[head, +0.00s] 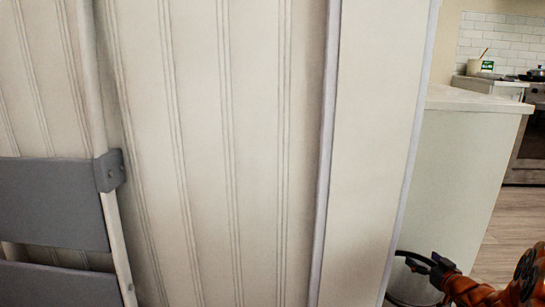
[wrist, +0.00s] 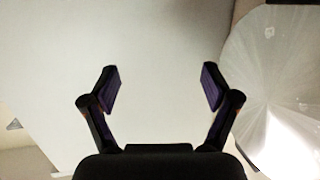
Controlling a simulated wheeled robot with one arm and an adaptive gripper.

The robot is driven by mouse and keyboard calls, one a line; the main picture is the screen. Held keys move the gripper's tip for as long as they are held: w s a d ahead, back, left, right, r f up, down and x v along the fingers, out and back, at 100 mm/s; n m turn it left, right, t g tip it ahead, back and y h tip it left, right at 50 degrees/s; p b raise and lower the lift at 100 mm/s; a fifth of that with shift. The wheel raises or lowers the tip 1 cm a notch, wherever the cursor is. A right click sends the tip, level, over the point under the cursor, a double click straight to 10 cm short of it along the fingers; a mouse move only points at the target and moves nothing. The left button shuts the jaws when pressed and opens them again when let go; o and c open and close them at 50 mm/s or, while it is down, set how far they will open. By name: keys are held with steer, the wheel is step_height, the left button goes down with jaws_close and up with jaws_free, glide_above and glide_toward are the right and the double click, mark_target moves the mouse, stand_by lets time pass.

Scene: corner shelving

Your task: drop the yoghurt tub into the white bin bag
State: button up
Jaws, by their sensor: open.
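My gripper (wrist: 160,88) is open in the wrist view, with its two dark fingers apart and nothing between them. It faces a plain pale surface. In the head view my gripper (head: 437,267) is partly in sight at the lower right, by the counter's end. I cannot make out the yoghurt tub in either view.
A cream panelled wall (head: 200,150) fills most of the head view, with grey shelf boards (head: 50,203) at the left. A pale counter end (head: 460,180) stands to the right. Beyond it are a stove (head: 532,140) and open wooden floor (head: 508,235).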

steer(key=v, duration=1.2)
